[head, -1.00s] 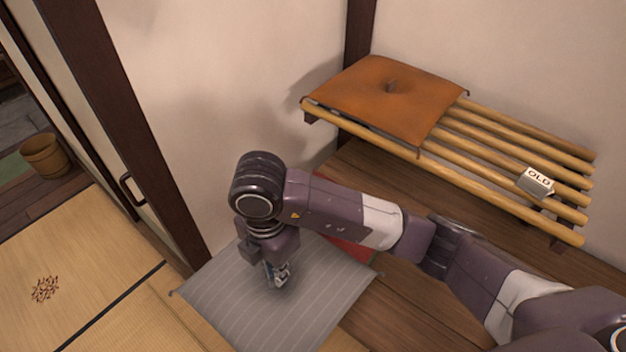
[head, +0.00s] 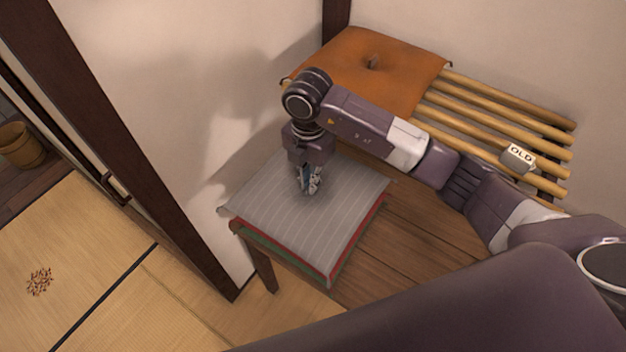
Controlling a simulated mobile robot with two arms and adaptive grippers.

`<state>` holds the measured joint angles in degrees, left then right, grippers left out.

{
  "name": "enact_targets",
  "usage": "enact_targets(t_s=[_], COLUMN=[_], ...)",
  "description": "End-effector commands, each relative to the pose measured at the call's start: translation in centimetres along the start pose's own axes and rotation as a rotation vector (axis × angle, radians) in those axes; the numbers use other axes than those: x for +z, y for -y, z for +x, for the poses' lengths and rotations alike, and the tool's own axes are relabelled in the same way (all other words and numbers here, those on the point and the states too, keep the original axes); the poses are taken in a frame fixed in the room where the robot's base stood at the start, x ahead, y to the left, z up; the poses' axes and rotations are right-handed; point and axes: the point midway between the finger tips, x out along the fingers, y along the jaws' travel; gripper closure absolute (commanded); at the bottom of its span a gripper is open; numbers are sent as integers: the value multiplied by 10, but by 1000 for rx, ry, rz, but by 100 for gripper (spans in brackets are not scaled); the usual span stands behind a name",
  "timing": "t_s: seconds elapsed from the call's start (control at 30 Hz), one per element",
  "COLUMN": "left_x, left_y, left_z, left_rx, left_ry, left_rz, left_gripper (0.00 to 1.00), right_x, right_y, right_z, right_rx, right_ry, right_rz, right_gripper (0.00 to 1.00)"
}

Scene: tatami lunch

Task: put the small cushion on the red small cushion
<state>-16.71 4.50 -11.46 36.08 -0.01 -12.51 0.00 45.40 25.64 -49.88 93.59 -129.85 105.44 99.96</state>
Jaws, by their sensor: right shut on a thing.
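The small cushion, grey with pale stripes (head: 270,205), lies over the red small cushion (head: 358,232), of which only a strip of edge shows along the right front side. The grey cushion covers nearly all of the red one and looks roughly lined up with it. My right gripper (head: 309,190) points down onto the middle of the grey cushion and is shut on it. I cannot tell whether the grey cushion rests fully on the red one. My left gripper is not in view.
A green layer (head: 275,249) shows under the red cushion, on a wooden table (head: 425,235). A bamboo rack (head: 490,118) behind holds an orange cushion (head: 345,66) and a small block marked OLD (head: 518,158). A wall stands close on the left. Bare table lies to the right.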

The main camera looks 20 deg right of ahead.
Motion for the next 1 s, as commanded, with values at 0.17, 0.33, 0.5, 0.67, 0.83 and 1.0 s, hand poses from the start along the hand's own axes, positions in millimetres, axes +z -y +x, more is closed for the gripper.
enact_targets(t_s=[0.17, 0.33, 0.5, 0.67, 0.83, 1.0], left_x=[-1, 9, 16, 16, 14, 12], left_y=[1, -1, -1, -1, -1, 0], left_z=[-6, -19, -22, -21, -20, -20], left_rx=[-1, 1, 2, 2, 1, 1], left_ry=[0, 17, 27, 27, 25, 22], left_rz=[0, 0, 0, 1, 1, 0], left_gripper=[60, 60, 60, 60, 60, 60], right_x=[15, 14, 15, 15, 15, 15], right_y=[0, 1, 0, 0, 0, 0], right_z=[0, 19, 34, 35, 36, 36], right_rx=[2, -3, 1, 2, 0, 0], right_ry=[-1, -3, 0, 0, 0, 0], right_rz=[0, 0, -1, -1, -1, -1], right_gripper=[100, 100, 100, 100, 89, 77])
